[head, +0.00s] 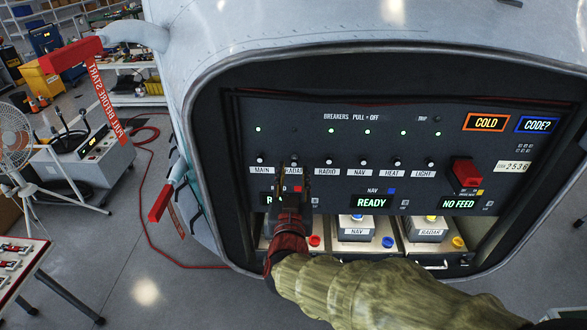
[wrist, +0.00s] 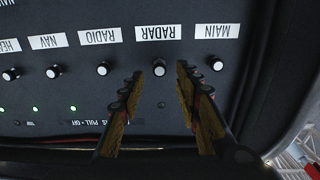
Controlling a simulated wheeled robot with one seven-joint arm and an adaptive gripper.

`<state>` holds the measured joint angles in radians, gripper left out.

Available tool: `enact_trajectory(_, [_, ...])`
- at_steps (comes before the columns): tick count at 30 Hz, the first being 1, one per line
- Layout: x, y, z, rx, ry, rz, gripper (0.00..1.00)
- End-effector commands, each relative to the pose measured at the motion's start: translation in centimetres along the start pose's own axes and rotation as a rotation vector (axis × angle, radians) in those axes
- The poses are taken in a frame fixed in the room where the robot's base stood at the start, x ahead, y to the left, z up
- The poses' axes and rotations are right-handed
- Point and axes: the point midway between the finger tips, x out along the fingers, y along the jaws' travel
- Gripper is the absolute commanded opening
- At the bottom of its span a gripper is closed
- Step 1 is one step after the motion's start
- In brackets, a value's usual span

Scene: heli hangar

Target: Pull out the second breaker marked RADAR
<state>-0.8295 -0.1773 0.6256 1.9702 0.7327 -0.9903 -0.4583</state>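The RADAR breaker is a small pale-tipped knob (wrist: 159,68) beside its white RADAR label (wrist: 169,33), which reads upside down in the wrist view. It is second from the left in the head view's breaker row, where my gripper (head: 290,175) largely covers it. In the wrist view my gripper (wrist: 157,76) is open, its two fingertips on either side of the knob with gaps showing. The small lamp (head: 295,131) above RADAR looks dark, while the others in the row glow green. Whether the knob stands out further than its neighbours is hard to tell.
The MAIN knob (wrist: 216,63) and RADIO knob (wrist: 103,68) sit close outside the fingers. A red switch (head: 466,173) juts from the panel's right. Below are lit displays, including READY (head: 371,202), and an open bay with labelled boxes. The dark opening's rim surrounds the panel.

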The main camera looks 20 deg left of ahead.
Motion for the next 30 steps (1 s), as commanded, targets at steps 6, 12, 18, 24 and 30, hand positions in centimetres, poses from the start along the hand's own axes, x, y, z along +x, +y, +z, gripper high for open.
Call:
enact_trajectory(6, [-4.7, -0.1, 0.0, 0.0, 0.0, -0.004, 0.33])
enact_trajectory(12, [-7.7, -0.1, 0.0, 0.0, 0.001, -0.004, 0.33])
enact_trajectory(18, [-8.9, -0.1, 0.0, -0.001, 0.0, -0.001, 0.33])
enact_trajectory(24, [-9.0, 0.0, 0.0, -0.001, 0.0, -0.001, 0.33])
enact_trajectory(30, [-9.0, 0.0, 0.0, -0.001, 0.0, -0.001, 0.33])
